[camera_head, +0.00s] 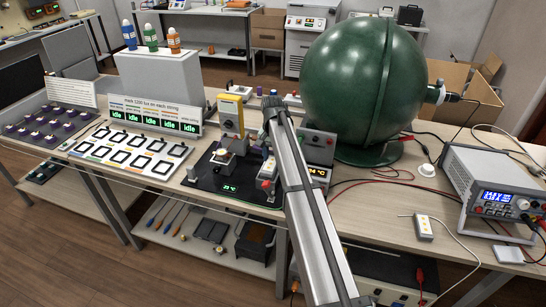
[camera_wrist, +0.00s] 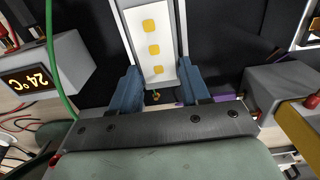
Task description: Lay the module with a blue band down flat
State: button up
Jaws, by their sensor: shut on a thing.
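In the wrist view, my gripper (camera_wrist: 157,95) has its two blue fingers closed on either side of a white module (camera_wrist: 154,38) with a row of yellow squares on its face. The module extends away from the fingertips. No blue band shows on the visible part of it, so I cannot tell its band colour.
A temperature box (camera_head: 318,173) stands right of the plate; it also shows in the wrist view (camera_wrist: 70,62). A green wire (camera_wrist: 52,55) runs past it. The big green sphere (camera_head: 355,75) stands behind right. A slotted tray (camera_head: 88,153) and a purple-module rack (camera_head: 82,134) are left.

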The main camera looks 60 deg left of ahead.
jog(key=shift+r, duration=1.6)
dwell(0.5)
jog(key=w+d, duration=1.1)
jog(key=w, duration=0.5)
jog(key=w+d, duration=1.1)
jog(key=w, duration=0.4)
send_near(419, 191)
jog(key=shift+f, duration=3)
jog(key=shift+f, duration=0.15)
jog(key=o, duration=1.2)
